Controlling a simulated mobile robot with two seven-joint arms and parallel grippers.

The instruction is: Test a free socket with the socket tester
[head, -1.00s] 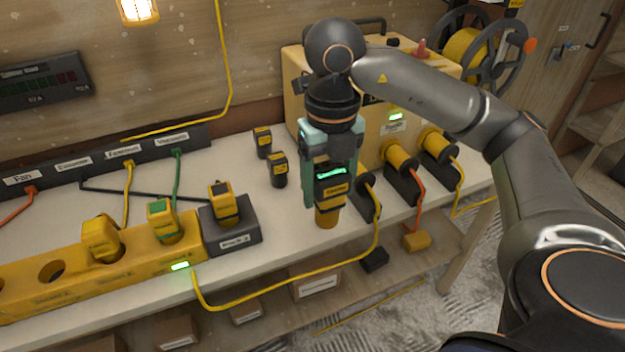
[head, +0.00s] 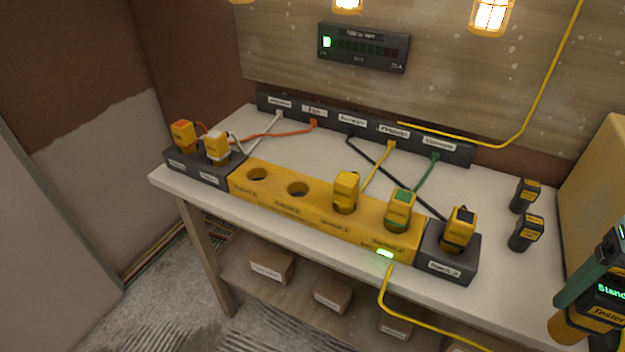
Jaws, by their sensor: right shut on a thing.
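The socket tester (head: 606,312) is a yellow and black block with a lit green display, cut off by the right edge of the head view. My right gripper (head: 592,285), with teal fingers, is shut on it, to the right of the sockets. The yellow socket strip (head: 330,228) lies along the front of the bench. Its two left sockets are empty round holes: one (head: 257,174) farther left, the other (head: 297,188) beside it. A yellow plug (head: 345,190) and a green-marked plug (head: 399,209) fill its right sockets. My left gripper is out of view.
Dark parking blocks flank the strip: the left one (head: 180,168) holds two plugs, the right one (head: 460,267) a black-marked plug (head: 459,230). Two loose dark plugs (head: 526,195) (head: 526,232) stand at right. Cables run to the labelled rear rail (head: 350,120). A meter (head: 362,47) hangs above.

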